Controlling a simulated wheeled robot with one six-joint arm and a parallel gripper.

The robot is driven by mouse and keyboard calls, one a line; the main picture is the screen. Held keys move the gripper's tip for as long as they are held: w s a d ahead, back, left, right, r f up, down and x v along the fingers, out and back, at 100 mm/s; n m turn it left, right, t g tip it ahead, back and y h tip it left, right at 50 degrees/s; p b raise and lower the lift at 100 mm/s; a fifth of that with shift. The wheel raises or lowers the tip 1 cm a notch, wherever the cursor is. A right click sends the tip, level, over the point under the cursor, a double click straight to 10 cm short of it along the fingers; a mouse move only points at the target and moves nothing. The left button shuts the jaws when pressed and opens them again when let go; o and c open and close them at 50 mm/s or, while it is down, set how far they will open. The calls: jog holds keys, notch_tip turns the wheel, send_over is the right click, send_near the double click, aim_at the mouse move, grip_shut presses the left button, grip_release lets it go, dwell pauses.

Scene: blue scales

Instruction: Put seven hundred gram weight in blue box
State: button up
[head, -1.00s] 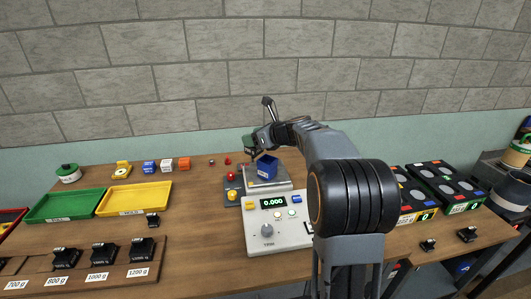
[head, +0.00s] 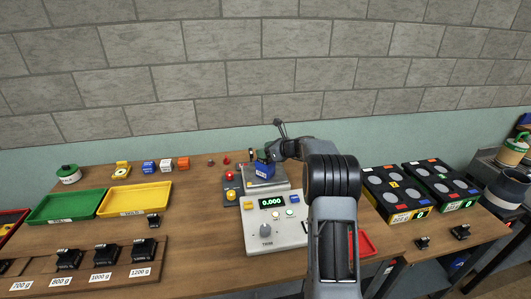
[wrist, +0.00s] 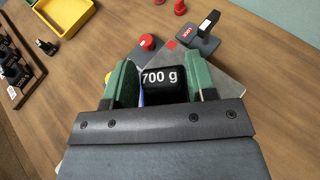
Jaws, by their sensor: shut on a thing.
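The black weight marked 700 g (wrist: 157,77) is between the green fingers of my gripper (wrist: 156,86), which is shut on it. The blue box (head: 264,171) sits on the plate of the scale (head: 270,184) in the head view. My gripper (head: 265,156) is right over or at the top of the box. A thin blue strip of the box (wrist: 142,98) shows beside the weight in the wrist view. My gripper hides the rest, so I cannot tell how far the weight is inside the box.
The scale console (head: 275,232) reads 0.000. A red button (head: 230,176) and a yellow button (head: 231,194) stand left of the plate. Green (head: 66,206) and yellow (head: 134,201) trays and a weight rack (head: 85,272) lie left. Black boxes (head: 393,192) stand right.

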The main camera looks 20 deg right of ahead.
jog(key=shift+f, duration=0.45)
jog(key=shift+f, duration=0.2)
jog(key=o, duration=1.4)
